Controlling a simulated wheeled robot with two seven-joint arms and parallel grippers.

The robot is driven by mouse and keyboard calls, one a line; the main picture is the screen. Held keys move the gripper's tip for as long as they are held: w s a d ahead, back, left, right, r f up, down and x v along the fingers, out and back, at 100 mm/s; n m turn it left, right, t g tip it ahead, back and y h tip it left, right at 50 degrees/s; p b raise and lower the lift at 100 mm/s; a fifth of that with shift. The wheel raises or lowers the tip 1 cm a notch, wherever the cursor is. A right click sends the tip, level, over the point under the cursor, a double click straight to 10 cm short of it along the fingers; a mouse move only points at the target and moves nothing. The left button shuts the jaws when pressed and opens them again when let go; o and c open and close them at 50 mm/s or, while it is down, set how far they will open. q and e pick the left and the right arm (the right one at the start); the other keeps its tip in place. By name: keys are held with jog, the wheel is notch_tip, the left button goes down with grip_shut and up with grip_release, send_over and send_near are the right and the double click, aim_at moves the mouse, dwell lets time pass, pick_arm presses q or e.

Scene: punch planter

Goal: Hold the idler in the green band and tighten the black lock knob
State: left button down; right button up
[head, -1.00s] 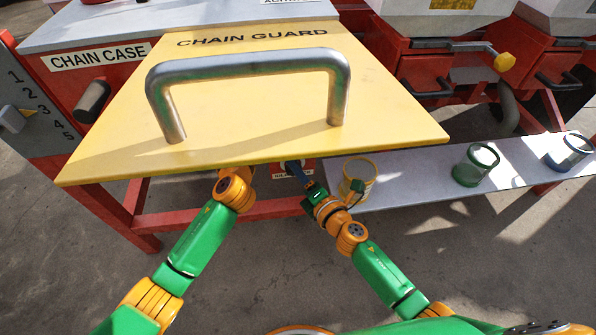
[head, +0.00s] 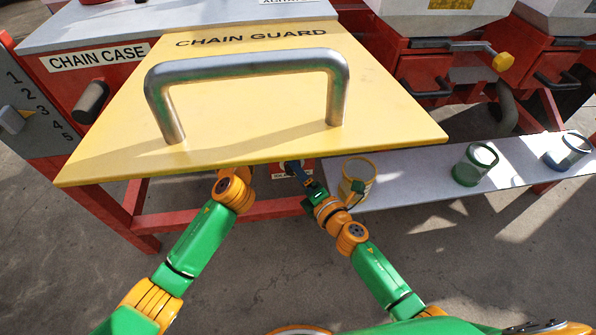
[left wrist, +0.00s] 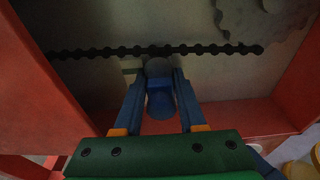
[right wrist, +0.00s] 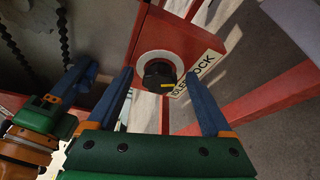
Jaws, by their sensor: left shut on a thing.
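In the left wrist view, the idler (left wrist: 159,98) is a rounded blue-grey piece below the black chain (left wrist: 110,52). My left gripper (left wrist: 160,78) is shut on it, with one blue finger on each side. In the right wrist view, the black lock knob (right wrist: 158,76) sits in a white ring on a red plate and has a small yellow mark. My right gripper (right wrist: 159,84) is open, with its fingertips on either side of the knob; contact cannot be told. In the head view the right gripper (head: 297,171) reaches under the guard's edge, and the guard hides the left gripper.
The yellow chain guard (head: 250,110) with its grey handle (head: 245,66) overhangs both grippers. Red frame bars (head: 180,217) surround the space. A grey shelf (head: 420,175) at the right carries several cups. My left gripper shows close beside the right one in the right wrist view.

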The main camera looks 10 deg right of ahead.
jog(key=v, duration=1.2)
jog(key=shift+s, duration=0.1)
jog(key=v, duration=1.2)
jog(key=w+a+r+m+g+h, duration=0.1)
jog(key=w+a+m+h, duration=0.35)
jog(key=m, duration=0.85)
jog(key=w+a+r+m+g+h, duration=0.1)
jog(key=w+a+m, duration=0.5)
jog(key=m, duration=0.7)
jog(key=x, duration=1.2)
jog(key=shift+w+d, duration=0.35)
jog(key=shift+d, duration=0.35)
